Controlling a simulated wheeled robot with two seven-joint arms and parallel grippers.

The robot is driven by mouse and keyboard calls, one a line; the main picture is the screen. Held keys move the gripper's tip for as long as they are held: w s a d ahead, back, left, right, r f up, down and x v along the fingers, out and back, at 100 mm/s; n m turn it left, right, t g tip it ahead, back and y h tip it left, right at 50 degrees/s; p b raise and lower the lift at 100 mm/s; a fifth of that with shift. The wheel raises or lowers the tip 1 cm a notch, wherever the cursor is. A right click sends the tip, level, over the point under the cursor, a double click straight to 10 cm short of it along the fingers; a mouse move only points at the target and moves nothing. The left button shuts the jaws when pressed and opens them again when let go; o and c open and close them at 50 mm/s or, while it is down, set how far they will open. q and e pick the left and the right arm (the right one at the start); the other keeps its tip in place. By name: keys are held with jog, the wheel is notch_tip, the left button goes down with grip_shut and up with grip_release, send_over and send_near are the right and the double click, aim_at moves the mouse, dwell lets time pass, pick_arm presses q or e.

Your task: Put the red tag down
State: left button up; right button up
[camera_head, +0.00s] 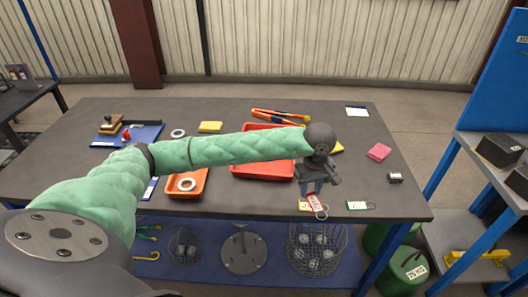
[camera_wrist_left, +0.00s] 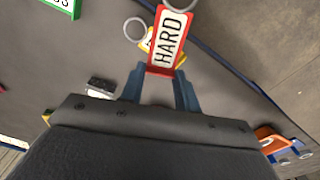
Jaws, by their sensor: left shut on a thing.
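The red tag (camera_head: 313,201) is in my left gripper (camera_head: 312,190), near the front edge of the table (camera_head: 250,207). In the left wrist view the red tag (camera_wrist_left: 170,42) has a white face reading HARD and a metal ring. It sticks out beyond the two blue fingers (camera_wrist_left: 159,82), which are shut on its near end. A yellow tag (camera_head: 304,206) lies partly hidden beneath or behind it. Whether the red tag touches the table or the yellow tag, I cannot tell. My right gripper is not in view.
A green tag (camera_head: 357,205) with a ring lies to the right on the table. A red tray (camera_head: 262,171), an orange tray (camera_head: 186,192) with a ring, a pink pad (camera_head: 379,152) and a small grey block (camera_head: 395,177) are around. Bare table lies between the pink pad and green tag.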

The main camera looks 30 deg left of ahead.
pick_arm(q)
jog(key=n, duration=0.2)
jog(key=w+a+r+n, duration=0.1)
jog(key=shift+n, duration=0.4)
jog(key=w+a+r+n, duration=0.2)
jog(key=a+r+n, duration=0.1)
jog(key=n, duration=0.8)
jog(key=n+p, duration=0.5)
jog(key=n, duration=0.7)
send_over(266, 171)
notch_tip(266, 171, down, 4)
jog(key=shift+f, duration=0.15)
jog(key=shift+f+p, duration=1.2)
jog(key=shift+f, duration=0.95)
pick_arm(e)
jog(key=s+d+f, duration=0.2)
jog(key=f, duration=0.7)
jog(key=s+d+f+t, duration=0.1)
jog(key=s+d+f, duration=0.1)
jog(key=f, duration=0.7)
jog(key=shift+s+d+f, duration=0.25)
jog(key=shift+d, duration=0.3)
